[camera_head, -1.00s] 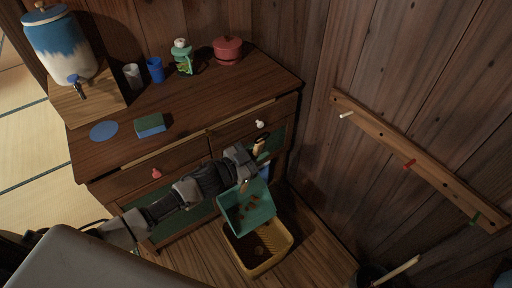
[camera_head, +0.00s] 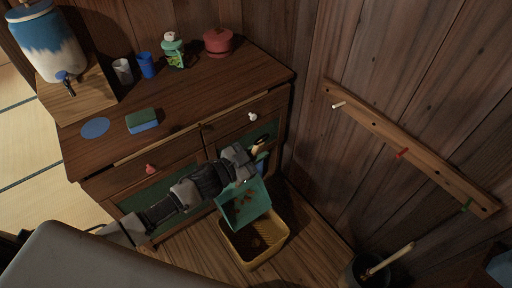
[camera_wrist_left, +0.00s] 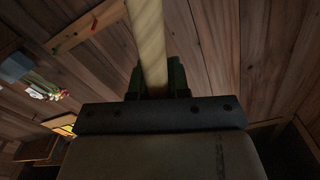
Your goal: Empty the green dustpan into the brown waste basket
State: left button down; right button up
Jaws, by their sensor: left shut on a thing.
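The green dustpan (camera_head: 262,196) is tilted steeply, with its lower edge over the brown waste basket (camera_head: 232,247). Several small brown bits show on the dustpan's face. The basket is yellowish-brown and stands on the floor in front of the cabinet, with dark bits inside. My left gripper (camera_head: 246,164) is above the dustpan and shut on its handle. In the left wrist view, the pale handle (camera_wrist_left: 148,40) runs up from between the dark fingers (camera_wrist_left: 161,78). My right gripper is not in view.
A wooden cabinet (camera_head: 190,105) stands behind, bearing a sponge (camera_head: 142,121), cups, a green bottle, a red pot (camera_head: 218,42) and a water dispenser (camera_head: 48,45). A peg rail (camera_head: 420,150) is on the right wall. A dark bucket (camera_head: 372,272) with a stick stands at lower right.

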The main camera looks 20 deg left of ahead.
pick_arm(q)
jog(key=s+d+f+m, duration=0.2)
jog(key=s+d, duration=0.2)
jog(key=d, duration=0.1)
jog(key=shift+s+d+b, duration=0.25)
jog(key=shift+b, duration=0.05)
dwell(0.6)
dwell(0.9)
jog(key=shift+s+d, duration=0.1)
jog(key=shift+d, duration=0.05)
dwell(0.6)
jog(key=s+d+f+m+b, duration=0.2)
jog(key=s+d, duration=0.3)
jog(key=d, duration=0.1)
jog(key=shift+d+f, duration=0.25)
dwell(0.8)
dwell(2.4)
